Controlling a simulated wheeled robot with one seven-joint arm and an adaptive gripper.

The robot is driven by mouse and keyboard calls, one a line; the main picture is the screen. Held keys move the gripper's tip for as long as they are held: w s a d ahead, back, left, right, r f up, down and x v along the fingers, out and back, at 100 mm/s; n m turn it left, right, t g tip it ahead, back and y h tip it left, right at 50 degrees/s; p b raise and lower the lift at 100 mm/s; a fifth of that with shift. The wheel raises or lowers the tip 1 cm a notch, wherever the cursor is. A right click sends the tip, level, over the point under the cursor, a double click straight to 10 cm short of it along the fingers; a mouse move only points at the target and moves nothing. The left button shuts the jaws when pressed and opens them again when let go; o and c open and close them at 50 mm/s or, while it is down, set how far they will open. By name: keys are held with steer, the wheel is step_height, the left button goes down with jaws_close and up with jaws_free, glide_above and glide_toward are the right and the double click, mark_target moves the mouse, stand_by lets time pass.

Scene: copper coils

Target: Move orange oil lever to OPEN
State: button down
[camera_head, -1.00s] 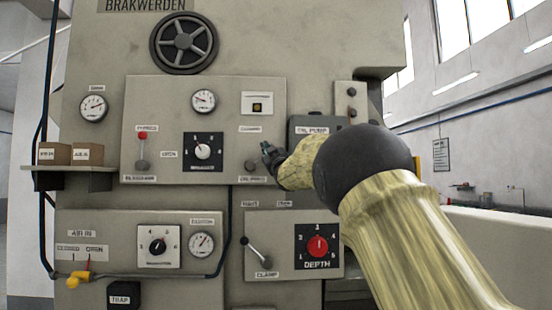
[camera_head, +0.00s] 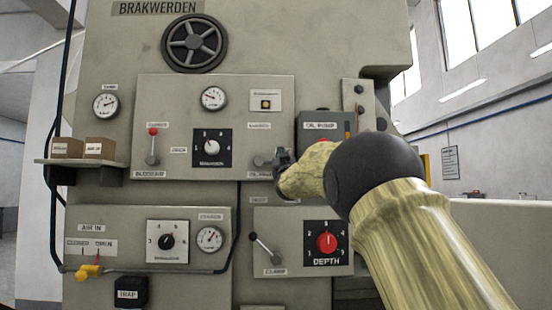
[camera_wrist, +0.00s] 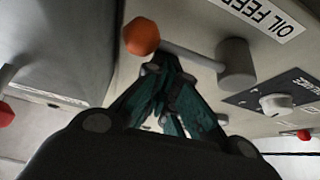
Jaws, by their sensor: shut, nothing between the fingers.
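The orange oil lever shows in the wrist view as an orange knob (camera_wrist: 141,37) on a grey rod that runs from a round grey hub (camera_wrist: 236,63). An OIL FEED label (camera_wrist: 265,14) sits beside the hub. In the head view the grey hub (camera_head: 261,162) shows just left of my gripper (camera_head: 281,158), which hides the knob. My gripper is shut and empty. In the wrist view its fingertips (camera_wrist: 162,64) lie close beside the rod near the knob; I cannot tell whether they touch.
Left of the hub are a black selector dial (camera_head: 212,147) and a red-tipped lever (camera_head: 153,146). The OIL PUMP box (camera_head: 320,123) stands right of my gripper. Below are the CLAMP lever (camera_head: 265,248) and the red DEPTH dial (camera_head: 326,242).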

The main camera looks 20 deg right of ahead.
stand_by(0.5)
step_height(320, 180, up, 4)
steer(key=p, duration=0.3)
steer(key=b+v, duration=0.4)
steer(key=v, duration=0.6)
steer(key=shift+s+a, duration=0.2)
steer(key=shift+s, duration=0.2)
steer(key=shift+f, duration=0.1)
